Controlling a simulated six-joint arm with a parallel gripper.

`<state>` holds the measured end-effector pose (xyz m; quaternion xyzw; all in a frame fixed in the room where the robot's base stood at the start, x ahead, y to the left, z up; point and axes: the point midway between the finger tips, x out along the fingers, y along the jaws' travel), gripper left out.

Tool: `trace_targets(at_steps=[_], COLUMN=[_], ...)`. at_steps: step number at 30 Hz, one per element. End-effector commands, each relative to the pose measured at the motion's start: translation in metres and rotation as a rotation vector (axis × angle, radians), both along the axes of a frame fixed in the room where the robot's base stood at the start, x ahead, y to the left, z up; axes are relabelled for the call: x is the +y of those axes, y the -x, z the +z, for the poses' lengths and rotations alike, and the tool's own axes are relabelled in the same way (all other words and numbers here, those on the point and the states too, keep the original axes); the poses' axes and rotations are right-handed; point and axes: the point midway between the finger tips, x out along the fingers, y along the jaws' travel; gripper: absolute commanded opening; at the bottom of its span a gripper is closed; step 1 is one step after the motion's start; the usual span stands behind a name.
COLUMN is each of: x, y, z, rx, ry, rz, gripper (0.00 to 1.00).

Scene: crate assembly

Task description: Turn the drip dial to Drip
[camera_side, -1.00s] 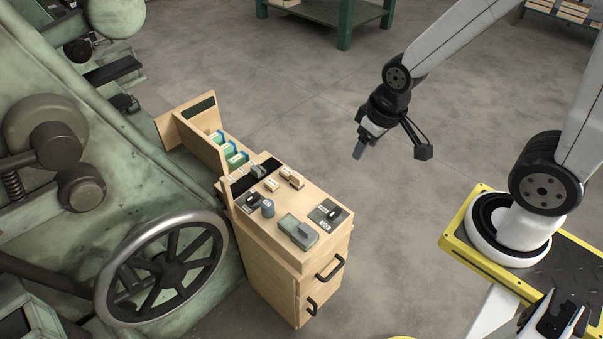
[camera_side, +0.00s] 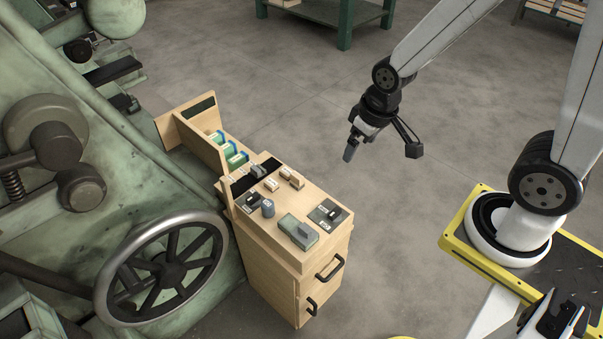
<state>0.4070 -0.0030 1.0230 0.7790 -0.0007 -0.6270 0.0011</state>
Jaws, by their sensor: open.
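My gripper (camera_side: 349,152) hangs in the air behind and to the right of a wooden cabinet, apart from everything on it. Its finger points down, and it holds nothing that I can see. On the cabinet top are a dark plate with a small switch-like part (camera_side: 251,201), a dark round knob (camera_side: 267,209), a green-grey box with a grey lever-like block (camera_side: 299,232), and another dark plate with a black part and a pale label (camera_side: 328,211). The labels are too small to read, so I cannot tell which part is the drip dial or its setting.
The wooden cabinet (camera_side: 268,262) has black handles on its right face. Small light blocks (camera_side: 291,178) and a rack with green items (camera_side: 229,153) are at its back. A green machine with a handwheel (camera_side: 161,267) stands close on the left.

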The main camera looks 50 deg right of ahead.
Motion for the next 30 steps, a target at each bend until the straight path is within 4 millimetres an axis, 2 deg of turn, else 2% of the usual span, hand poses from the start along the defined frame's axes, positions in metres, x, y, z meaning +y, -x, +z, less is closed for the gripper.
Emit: trace_targets(at_steps=[8, 14, 21, 30], x=[-0.010, -0.018, -0.029, -0.043], y=[-0.033, -0.055, -0.075, -0.086], z=[-0.035, -0.069, -0.117, -0.186], rx=[0.046, 0.078, 0.116, 0.163], ry=[0.003, 0.005, 0.006, 0.004], rz=[-0.003, -0.003, -0.003, -0.003], gripper=[1.00, 1.00, 1.00, 1.00])
